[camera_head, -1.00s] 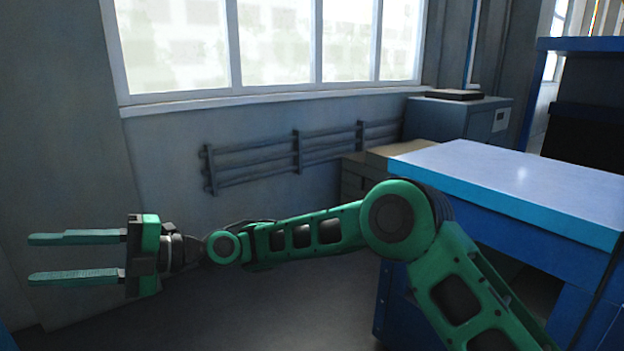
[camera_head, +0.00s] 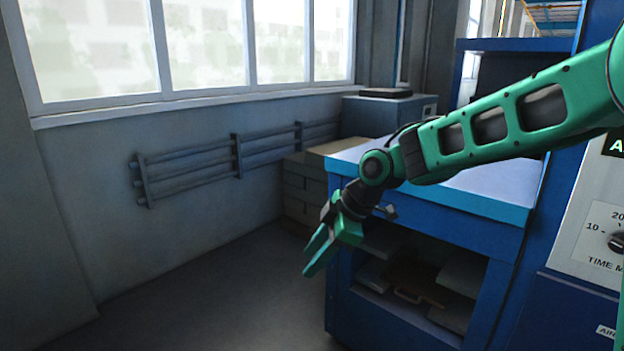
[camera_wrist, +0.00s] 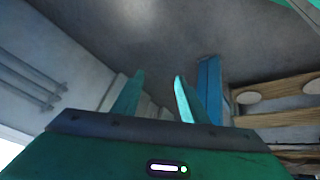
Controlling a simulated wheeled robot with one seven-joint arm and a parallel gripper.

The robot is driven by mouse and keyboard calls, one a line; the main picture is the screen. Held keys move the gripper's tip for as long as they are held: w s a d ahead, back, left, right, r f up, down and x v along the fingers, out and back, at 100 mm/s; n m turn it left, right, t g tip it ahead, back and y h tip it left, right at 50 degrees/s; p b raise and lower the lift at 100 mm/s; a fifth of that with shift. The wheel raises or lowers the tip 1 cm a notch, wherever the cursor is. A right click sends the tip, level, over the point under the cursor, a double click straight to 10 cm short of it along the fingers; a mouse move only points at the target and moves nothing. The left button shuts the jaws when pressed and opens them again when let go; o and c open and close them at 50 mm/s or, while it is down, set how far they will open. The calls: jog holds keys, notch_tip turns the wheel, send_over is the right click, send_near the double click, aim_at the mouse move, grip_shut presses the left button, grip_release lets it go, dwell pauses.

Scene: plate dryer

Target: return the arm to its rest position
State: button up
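My gripper (camera_head: 322,255) hangs at the end of my green arm, tilted down and to the left, in front of the left side of the blue workbench (camera_head: 440,200). In the wrist view the two green fingers of my gripper (camera_wrist: 158,80) stand apart with nothing between them. The arm reaches in from the right edge of the head view, and its shoulder is out of sight.
The bench has open shelves with dark boards (camera_head: 410,285). A machine panel with a timer dial (camera_head: 617,242) stands at the right. Wall pipes (camera_head: 190,170) run under the windows. Stacked boxes (camera_head: 303,190) stand behind the bench. The floor at lower left is clear.

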jog(key=s+d+m+h, duration=0.2)
jog(key=s+d+m, duration=0.15)
jog(key=d, duration=0.55)
jog(key=s+d+m+h, duration=0.15)
jog(key=d+m, duration=0.25)
jog(key=d, duration=0.5)
jog(key=s+d+m+h, duration=0.1)
jog(key=s+d+m, duration=0.25)
jog(key=d, duration=0.45)
jog(key=s+d+f+m+g, duration=0.1)
jog(key=s+d+m, duration=0.6)
jog(key=s, duration=0.4)
jog(key=s+d+f+m+g+h, duration=0.1)
jog(key=s+d+m, duration=0.6)
jog(key=s, duration=0.4)
jog(key=shift+d+f, duration=0.3)
jog(key=shift+f, duration=0.1)
jog(key=shift+c, duration=1)
